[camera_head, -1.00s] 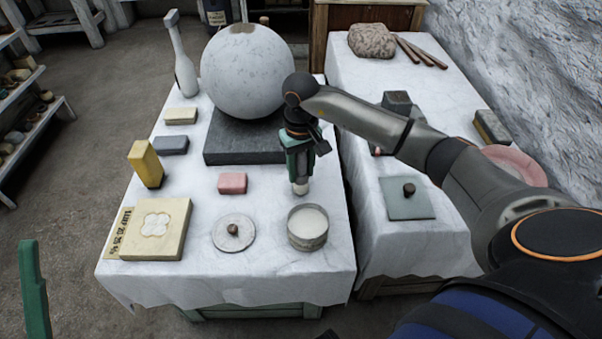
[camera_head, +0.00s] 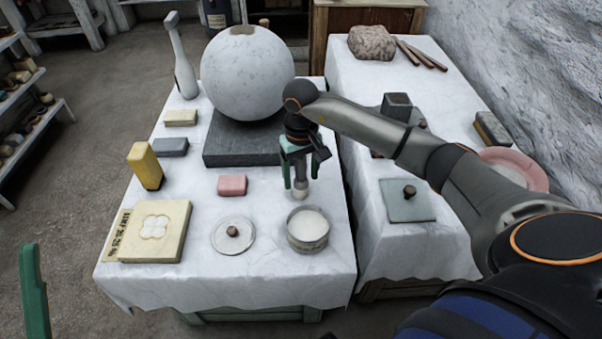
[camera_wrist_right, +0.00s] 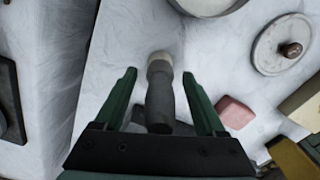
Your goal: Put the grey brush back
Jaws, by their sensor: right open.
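The grey brush (camera_head: 301,184) is upright on the white-covered table, pale end down, just behind the round white pot (camera_head: 308,229). My right gripper (camera_head: 300,181) is above and around it, open, with one green finger on each side. The right wrist view shows the dark grey handle of the brush (camera_wrist_right: 160,98) between the two spread fingers (camera_wrist_right: 163,98), with a visible gap on both sides.
A big plaster sphere (camera_head: 247,75) sits on a dark slab (camera_head: 240,140) behind. A pink block (camera_head: 232,185) and a round lid (camera_head: 233,234) lie left of the brush. A second table (camera_head: 400,245) to the right holds a grey plate (camera_head: 407,205) and a pink dish (camera_head: 530,172).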

